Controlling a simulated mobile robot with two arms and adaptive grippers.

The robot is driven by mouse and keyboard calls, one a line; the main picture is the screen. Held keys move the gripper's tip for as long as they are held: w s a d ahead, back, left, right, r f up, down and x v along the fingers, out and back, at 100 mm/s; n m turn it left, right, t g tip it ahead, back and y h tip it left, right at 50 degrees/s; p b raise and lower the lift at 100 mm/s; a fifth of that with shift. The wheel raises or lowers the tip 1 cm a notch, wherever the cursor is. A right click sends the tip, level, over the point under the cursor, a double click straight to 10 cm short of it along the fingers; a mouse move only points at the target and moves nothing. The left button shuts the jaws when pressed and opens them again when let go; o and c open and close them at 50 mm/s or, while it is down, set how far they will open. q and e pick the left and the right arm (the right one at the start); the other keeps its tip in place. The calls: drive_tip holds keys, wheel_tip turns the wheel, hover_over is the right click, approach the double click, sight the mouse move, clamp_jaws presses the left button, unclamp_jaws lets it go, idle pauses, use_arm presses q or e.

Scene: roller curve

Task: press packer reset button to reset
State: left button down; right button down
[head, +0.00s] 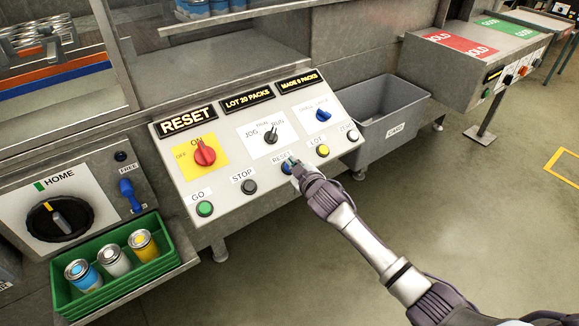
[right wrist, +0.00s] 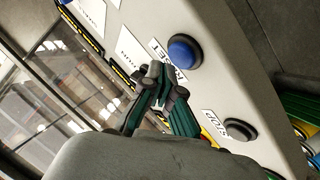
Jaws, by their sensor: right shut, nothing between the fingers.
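The packer panel (head: 237,184) is a sloped white console with a display reading RESET (head: 186,121). Its blue reset button (head: 286,169) sits in the front row, between the black STOP button (head: 249,186) and the yellow LOT button (head: 323,150). My right gripper (head: 294,165) is shut and empty, its tips at the blue button and partly covering it. In the right wrist view the blue button (right wrist: 184,51) shows whole, just beyond the closed fingertips (right wrist: 157,74), beside the RESET label. Contact cannot be told. My left gripper is not in view.
The panel also has a green GO button (head: 204,208), a red rotary switch (head: 205,152), a JOG/RUN selector (head: 271,136) and a white button (head: 352,136). A green tray (head: 128,283) with cans is at left. A grey bin (head: 392,130) stands right of the panel.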

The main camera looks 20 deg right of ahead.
drive_tip(key=shift+w+a+f, duration=0.1)
drive_tip(key=shift+w+f, duration=0.1)
drive_tip(key=shift+f, duration=0.2)
drive_tip(key=shift+w+f+b, duration=0.2)
drive_tip(key=shift+f+b, duration=0.15)
drive_tip(key=shift+b, duration=0.25)
idle(0.4)
idle(0.4)
drive_tip(key=shift+s+r+p, duration=0.45)
drive_tip(key=shift+r+p, duration=0.3)
drive_tip(key=shift+p, duration=0.35)
drive_tip(key=r+p, duration=0.1)
drive_tip(key=p, duration=0.1)
drive_tip(key=s+r+p, duration=0.1)
drive_tip(key=r, duration=0.1)
drive_tip(key=s+d+r+p, duration=0.1)
drive_tip(key=p, duration=0.1)
drive_tip(key=shift+s+r+p, duration=0.15)
drive_tip(key=shift+s+p, duration=0.05)
drive_tip(key=shift+p, duration=0.1)
